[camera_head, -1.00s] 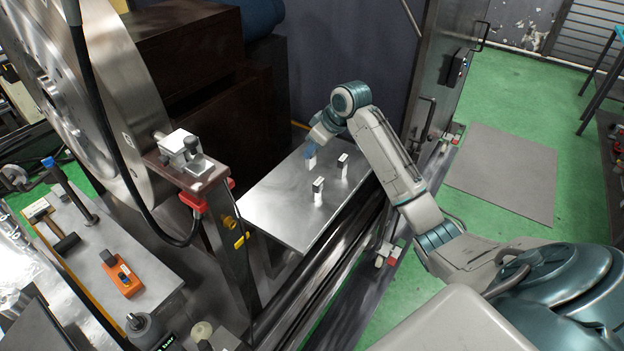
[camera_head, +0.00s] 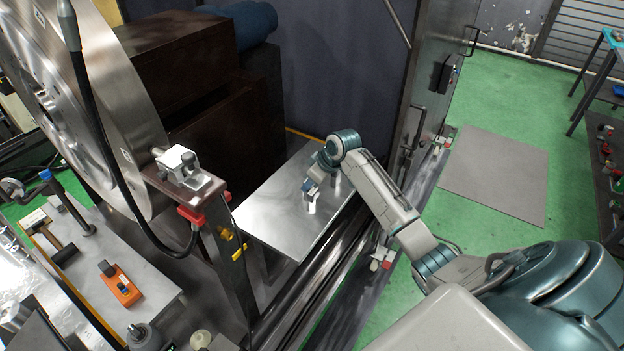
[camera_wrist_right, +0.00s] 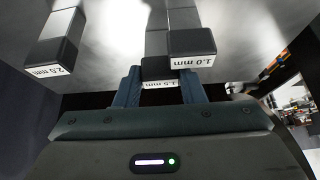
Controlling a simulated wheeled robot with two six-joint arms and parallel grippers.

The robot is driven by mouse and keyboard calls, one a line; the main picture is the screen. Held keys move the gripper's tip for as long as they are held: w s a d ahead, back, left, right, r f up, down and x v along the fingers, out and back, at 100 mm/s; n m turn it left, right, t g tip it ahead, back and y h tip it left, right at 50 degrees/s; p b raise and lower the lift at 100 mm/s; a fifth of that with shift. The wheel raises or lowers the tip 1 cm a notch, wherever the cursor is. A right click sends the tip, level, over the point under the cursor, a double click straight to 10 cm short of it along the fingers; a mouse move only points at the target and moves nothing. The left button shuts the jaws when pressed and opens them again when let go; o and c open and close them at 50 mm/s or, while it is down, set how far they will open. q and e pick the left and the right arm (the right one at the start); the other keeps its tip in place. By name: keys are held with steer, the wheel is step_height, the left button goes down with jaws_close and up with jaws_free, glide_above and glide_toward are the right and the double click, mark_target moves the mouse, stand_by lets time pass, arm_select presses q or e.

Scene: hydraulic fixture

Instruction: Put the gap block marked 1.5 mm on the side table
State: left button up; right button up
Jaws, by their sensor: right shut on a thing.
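My right gripper (camera_head: 310,191) is low over the bare metal plate (camera_head: 268,208) in the middle of the head view. In the wrist view its two blue fingers (camera_wrist_right: 160,90) are shut on the block marked 1.5 mm (camera_wrist_right: 160,84), dark on the labelled end. The block marked 1.0 mm (camera_wrist_right: 191,48) is close by, to the right and partly in front of it. The block marked 2.0 mm (camera_wrist_right: 55,45) is apart at the left. In the head view the labels are too small to read. I cannot tell whether the held block touches the plate. My left gripper is not in view.
A clamp post (camera_head: 187,172) with a black hose stands left of the plate. A bench at the left bears an orange tool (camera_head: 120,285) and a hammer (camera_head: 62,252). A dark cabinet door (camera_head: 432,95) is behind my arm. A rack stands at the far right (camera_head: 598,75).

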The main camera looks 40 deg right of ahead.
steer(key=o, duration=0.9)
steer(key=shift+f, duration=0.1)
steer(key=b+v, duration=0.2)
steer(key=v, duration=1)
steer(key=shift+b, duration=0.35)
